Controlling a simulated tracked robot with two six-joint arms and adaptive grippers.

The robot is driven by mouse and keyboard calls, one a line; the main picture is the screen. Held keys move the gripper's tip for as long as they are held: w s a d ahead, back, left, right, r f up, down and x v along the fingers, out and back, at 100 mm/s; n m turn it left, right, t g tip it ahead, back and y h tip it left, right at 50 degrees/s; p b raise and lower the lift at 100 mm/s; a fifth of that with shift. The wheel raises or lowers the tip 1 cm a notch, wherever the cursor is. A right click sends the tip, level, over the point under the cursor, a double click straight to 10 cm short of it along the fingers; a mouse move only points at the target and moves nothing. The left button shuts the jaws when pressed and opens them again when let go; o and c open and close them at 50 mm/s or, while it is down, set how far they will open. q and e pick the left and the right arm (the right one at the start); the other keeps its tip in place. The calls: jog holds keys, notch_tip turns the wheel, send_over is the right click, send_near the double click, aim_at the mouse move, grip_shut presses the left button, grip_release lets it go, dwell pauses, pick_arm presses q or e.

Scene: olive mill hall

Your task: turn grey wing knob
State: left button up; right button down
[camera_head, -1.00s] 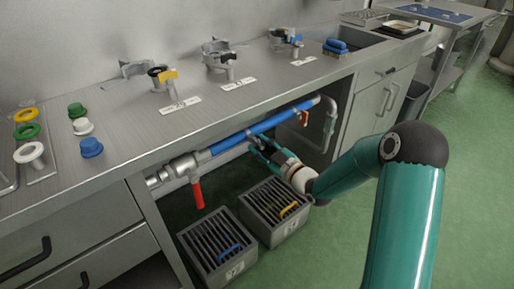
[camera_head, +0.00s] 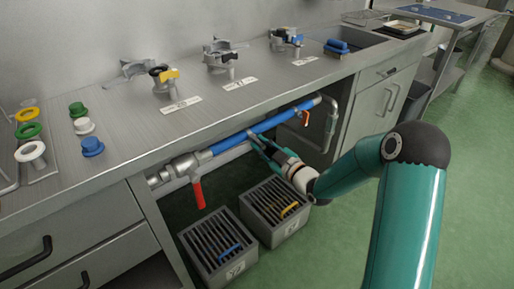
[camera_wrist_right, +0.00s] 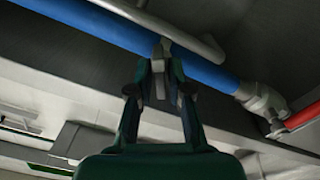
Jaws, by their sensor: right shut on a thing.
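My right gripper (camera_head: 258,144) reaches under the worktop, its fingertips at the blue pipe (camera_head: 268,124). In the right wrist view the gripper (camera_wrist_right: 160,72) is shut on the grey wing knob (camera_wrist_right: 161,48), a small grey piece between the fingertips. The knob sits at the blue pipe (camera_wrist_right: 205,72), and its lower part is hidden by the fingers. In the head view I cannot make out the knob behind the gripper. My left gripper is in neither view.
A red-handled valve (camera_head: 198,193) hangs left of the gripper, and a small orange-red handle (camera_head: 306,118) to its right. Two grey slatted crates stand below, one left (camera_head: 207,270) and one right (camera_head: 270,236). The worktop edge lies above the gripper. Green floor is open at right.

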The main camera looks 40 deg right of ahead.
jog(key=shift+s+f+m+b, duration=0.1)
jog(key=shift+f+m+b, duration=0.25)
jog(key=shift+f+m, duration=0.1)
jog(key=m+b, duration=0.1)
jog(key=m, duration=0.6)
jog(key=m+b, duration=0.1)
jog(key=m, duration=0.7)
jog(key=m+b, duration=0.1)
jog(key=m, duration=0.7)
jog(key=shift+a+r, duration=0.2)
jog(key=shift+a, duration=0.1)
dwell(0.4)
jog(key=c, duration=1.2)
grip_release()
jog(key=shift+c, duration=0.2)
jog(key=shift+d+r, duration=0.1)
